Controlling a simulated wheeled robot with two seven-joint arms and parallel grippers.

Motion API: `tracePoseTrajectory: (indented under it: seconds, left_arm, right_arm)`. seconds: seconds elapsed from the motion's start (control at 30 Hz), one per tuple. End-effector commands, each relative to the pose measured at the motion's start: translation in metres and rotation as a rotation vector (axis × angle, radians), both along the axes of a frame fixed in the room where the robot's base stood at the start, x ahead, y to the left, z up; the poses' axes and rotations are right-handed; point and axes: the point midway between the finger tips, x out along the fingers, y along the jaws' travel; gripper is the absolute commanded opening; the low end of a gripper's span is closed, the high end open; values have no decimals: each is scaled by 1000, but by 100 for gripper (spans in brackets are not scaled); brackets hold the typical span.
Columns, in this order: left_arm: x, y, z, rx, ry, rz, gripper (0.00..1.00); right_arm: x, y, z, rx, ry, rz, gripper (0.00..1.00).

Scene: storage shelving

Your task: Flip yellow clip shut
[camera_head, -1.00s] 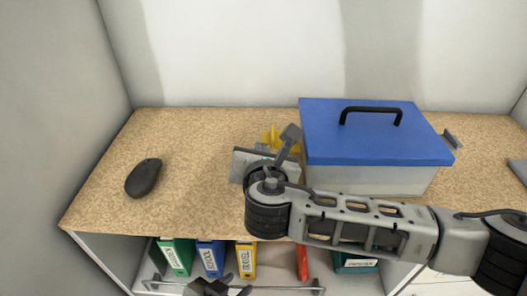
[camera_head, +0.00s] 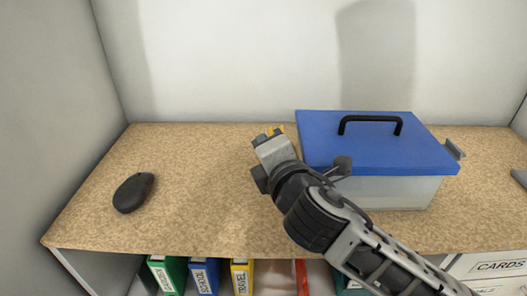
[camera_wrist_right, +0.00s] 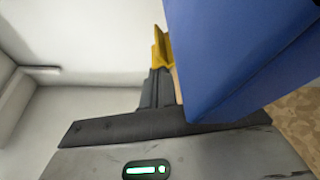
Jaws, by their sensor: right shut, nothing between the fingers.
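The yellow clip (camera_head: 278,129) is at the left end of the blue-lidded box (camera_head: 385,150), mostly hidden behind my right gripper in the head view. In the right wrist view the clip (camera_wrist_right: 160,48) stands beside the blue lid (camera_wrist_right: 225,50), just past the fingertips. My right gripper (camera_head: 267,136) is shut and empty beside the box's left end, and its fingers (camera_wrist_right: 155,88) point toward the clip. I cannot tell whether they touch it. The clip's angle to the lid is unclear. My left gripper is out of view.
The lid has a black handle (camera_head: 371,120), and a grey clip (camera_head: 454,148) sticks out at the box's right end. A black mouse (camera_head: 133,192) lies at the left. The wooden top (camera_head: 200,190) is clear between them. Binders (camera_head: 204,277) stand below. A wall is behind.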

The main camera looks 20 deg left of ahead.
Motion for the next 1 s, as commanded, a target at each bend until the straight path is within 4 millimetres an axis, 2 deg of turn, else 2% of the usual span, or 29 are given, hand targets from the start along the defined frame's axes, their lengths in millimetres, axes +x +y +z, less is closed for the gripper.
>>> tracePoseTrajectory:
  seconds: [0.7, 0.87, 1.0]
  left_arm:
    - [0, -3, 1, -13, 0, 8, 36]
    - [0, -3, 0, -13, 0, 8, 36]
    - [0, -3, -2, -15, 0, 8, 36]
  right_arm:
    - [-1, -4, 2, 31, 11, 0, 0]
    - [-17, -16, 4, 31, 12, 1, 0]
    - [-43, -36, 7, 33, 13, 2, 0]
